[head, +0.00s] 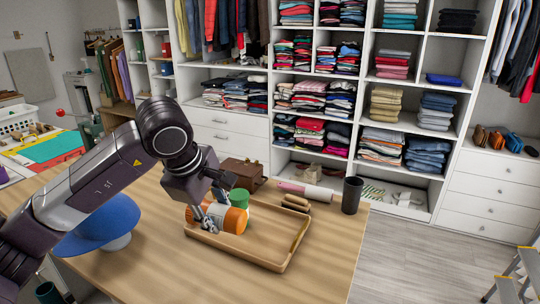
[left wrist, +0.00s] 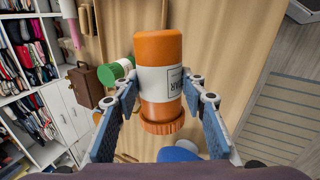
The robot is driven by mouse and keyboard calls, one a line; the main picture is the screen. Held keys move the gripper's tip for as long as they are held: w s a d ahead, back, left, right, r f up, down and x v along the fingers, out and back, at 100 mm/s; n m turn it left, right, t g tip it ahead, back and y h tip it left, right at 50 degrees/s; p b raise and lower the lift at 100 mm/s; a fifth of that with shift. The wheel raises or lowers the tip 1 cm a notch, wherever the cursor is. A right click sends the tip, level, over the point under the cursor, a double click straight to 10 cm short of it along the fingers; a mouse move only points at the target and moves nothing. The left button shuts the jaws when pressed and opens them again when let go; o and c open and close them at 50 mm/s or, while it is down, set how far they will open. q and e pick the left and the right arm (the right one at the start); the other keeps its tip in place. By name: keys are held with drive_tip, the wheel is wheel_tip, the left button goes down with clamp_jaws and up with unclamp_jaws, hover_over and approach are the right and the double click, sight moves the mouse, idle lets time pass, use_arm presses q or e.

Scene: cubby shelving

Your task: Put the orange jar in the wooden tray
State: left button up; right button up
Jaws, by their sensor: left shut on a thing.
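The orange jar (head: 236,219), with a white label and an orange lid, is tilted onto its side at the left part of the wooden tray (head: 265,262). My left gripper (head: 209,220) is shut on it, and the left wrist view shows the jar (left wrist: 160,50) between the two blue-padded fingers (left wrist: 161,108). I cannot tell whether the jar touches the tray floor. The tray's right part looks empty. My right gripper is not in view.
A green-topped jar (head: 239,197) stands right behind the orange jar. A rolling pin (head: 306,190), a dark cup (head: 352,195) and a brown case (head: 242,172) are at the table's back. A blue hat (head: 100,226) is at the left.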

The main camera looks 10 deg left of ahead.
use_arm(q)
drive_tip(key=s+a+f+m+g+h, duration=0.1)
drive_tip(key=s+f+m+g+h, duration=0.1)
drive_tip(key=s+f+m, duration=0.4)
drive_tip(key=s+a+f+m+g+h, duration=0.1)
drive_tip(key=s+f+m, duration=0.5)
drive_tip(key=s, duration=0.8)
drive_tip(key=m+g, duration=0.1)
drive_tip(key=m, duration=0.2)
drive_tip(key=shift+f+g+h, duration=0.3)
drive_tip(key=shift+g+h, duration=0.1)
drive_tip(key=shift+a, duration=0.15)
